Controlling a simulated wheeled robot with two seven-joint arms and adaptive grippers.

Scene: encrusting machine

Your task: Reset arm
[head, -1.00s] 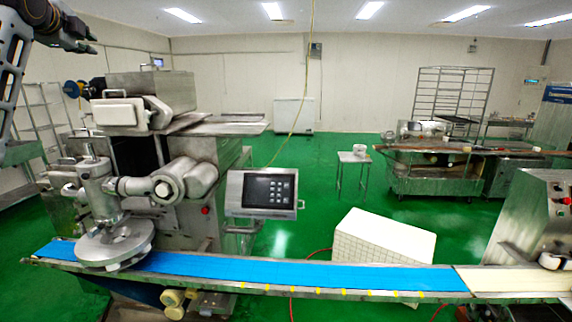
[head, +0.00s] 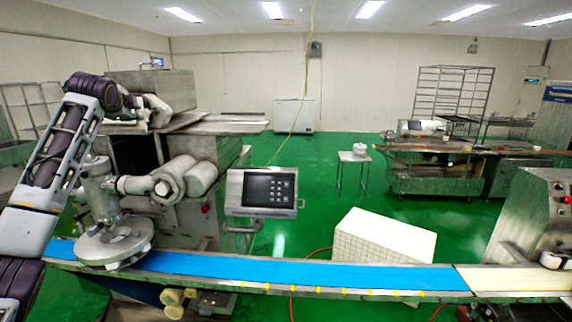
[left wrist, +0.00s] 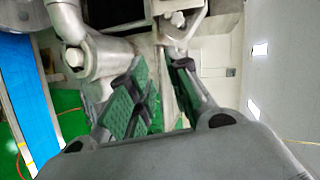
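My left arm rises on the left of the head view, and my left gripper (head: 132,102) is in front of the upper part of the encrusting machine (head: 150,85). It is partly lost against the metal there. In the left wrist view the two fingers of the left gripper (left wrist: 162,72) stand apart, with nothing held between them. Metal machine parts (left wrist: 95,55) show beyond the fingertips; whether any touch is made I cannot tell. My right gripper is in neither view.
A blue conveyor belt (head: 300,272) runs along the front, under the round metal head (head: 115,243). A control panel (head: 268,190) juts out from the machine. A white tiled box (head: 385,238) stands behind the belt. Green floor (head: 320,165) is open in the middle.

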